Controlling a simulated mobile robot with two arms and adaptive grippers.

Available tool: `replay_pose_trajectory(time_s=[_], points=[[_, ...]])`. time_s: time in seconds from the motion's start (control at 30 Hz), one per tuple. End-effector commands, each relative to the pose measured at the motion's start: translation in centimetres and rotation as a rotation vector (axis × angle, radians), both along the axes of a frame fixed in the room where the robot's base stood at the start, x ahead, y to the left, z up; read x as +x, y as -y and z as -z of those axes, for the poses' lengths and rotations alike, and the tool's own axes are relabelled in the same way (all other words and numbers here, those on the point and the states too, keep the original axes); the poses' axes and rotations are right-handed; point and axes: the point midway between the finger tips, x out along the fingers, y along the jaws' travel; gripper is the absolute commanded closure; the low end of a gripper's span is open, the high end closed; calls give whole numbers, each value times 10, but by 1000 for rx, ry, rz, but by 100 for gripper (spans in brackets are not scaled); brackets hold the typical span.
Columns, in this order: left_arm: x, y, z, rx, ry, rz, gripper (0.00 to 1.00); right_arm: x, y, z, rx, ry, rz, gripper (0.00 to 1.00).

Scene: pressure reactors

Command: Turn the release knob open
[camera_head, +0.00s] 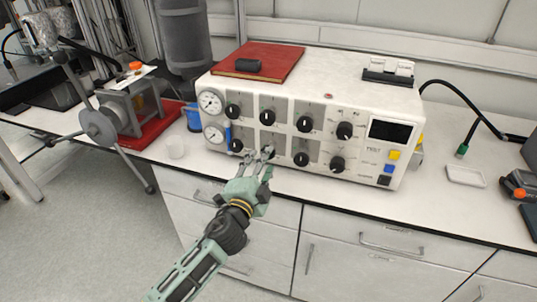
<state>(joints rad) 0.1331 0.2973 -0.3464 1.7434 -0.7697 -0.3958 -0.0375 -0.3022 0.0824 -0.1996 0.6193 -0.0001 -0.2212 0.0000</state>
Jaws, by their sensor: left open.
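A white control box (330,92) stands on the bench with two rows of black knobs on its front. The upper row has knobs including the far-left one (232,111) and the far-right one (344,131). The lower row has a left knob (237,146), a knob right of my gripper (301,159) and a far-right knob (338,164). Labels are too small to tell which is the release knob. My left gripper (262,155) is open in front of the lower row, its fingers towards the second lower position, which it partly hides. Contact cannot be told. My right gripper is not in view.
Two gauges (210,102) and a blue handle (228,135) are at the box's left end. A red book (258,62) lies on top. A metal device with a wheel (98,128) stands left, a small white tray (465,176) right. The bench front edge runs below the box.

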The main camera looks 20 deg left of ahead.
Motion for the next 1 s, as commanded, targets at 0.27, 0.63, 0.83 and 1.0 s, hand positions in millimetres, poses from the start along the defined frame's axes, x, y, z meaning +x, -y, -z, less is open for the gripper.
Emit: replay_pose_trajectory(time_s=[0.27, 0.63, 0.83, 1.0], points=[[39, 2, 0, -2, -1, 0, 60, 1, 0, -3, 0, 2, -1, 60], [45, 2, 1, -3, -2, -1, 60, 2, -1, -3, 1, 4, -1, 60], [45, 1, 1, -3, -3, -1, 76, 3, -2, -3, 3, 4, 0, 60], [44, 2, 2, -3, -5, -1, 91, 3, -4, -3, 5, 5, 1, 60]])
